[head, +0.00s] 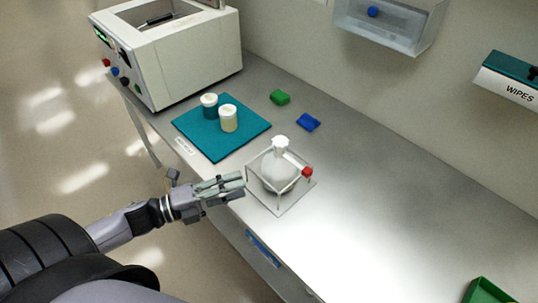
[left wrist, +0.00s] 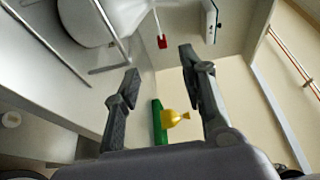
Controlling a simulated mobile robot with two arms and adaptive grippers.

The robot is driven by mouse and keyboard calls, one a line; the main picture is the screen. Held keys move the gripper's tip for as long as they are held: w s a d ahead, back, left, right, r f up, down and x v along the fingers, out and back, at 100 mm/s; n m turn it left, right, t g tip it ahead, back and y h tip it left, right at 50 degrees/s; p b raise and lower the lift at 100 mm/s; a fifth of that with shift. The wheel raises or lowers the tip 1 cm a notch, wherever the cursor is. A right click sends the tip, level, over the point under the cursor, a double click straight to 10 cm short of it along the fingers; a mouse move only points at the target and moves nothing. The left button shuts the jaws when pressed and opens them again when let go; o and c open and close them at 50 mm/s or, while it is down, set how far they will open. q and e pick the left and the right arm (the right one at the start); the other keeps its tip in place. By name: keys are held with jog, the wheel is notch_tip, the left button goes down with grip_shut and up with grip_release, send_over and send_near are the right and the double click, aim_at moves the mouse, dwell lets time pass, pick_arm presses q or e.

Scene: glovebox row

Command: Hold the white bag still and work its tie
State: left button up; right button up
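The white bag (head: 279,172) stands upright in a thin wire frame on a square grey base plate (head: 268,203) at the bench's front edge. Its neck is gathered into a white top (head: 281,144). A pale strip runs from the neck to a red tab (head: 307,171) on the right. My left gripper (head: 240,187) is just left of the frame, apart from the bag. In the left wrist view my left gripper (left wrist: 158,63) has its fingers spread with nothing between them; the bag (left wrist: 84,22) and red tab (left wrist: 162,41) are beyond them. My right gripper is not visible.
A teal mat (head: 197,139) with two lidded jars lies behind the bag. Green (head: 280,97) and blue (head: 308,122) pieces lie near the wall. A boxy white machine (head: 175,60) stands at back left. A green bin (head: 487,291) is at lower right. The bench between is clear.

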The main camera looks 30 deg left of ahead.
aim_at(299, 167)
pick_arm(q)
jog(key=p+x, duration=0.3)
jog(key=x, duration=1.3)
jog(key=shift+w+d, duration=0.1)
jog(key=shift+w, duration=0.15)
jog(key=shift+w+d, duration=0.3)
jog(key=shift+d, duration=0.05)
jog(key=shift+c, duration=0.5)
grip_shut()
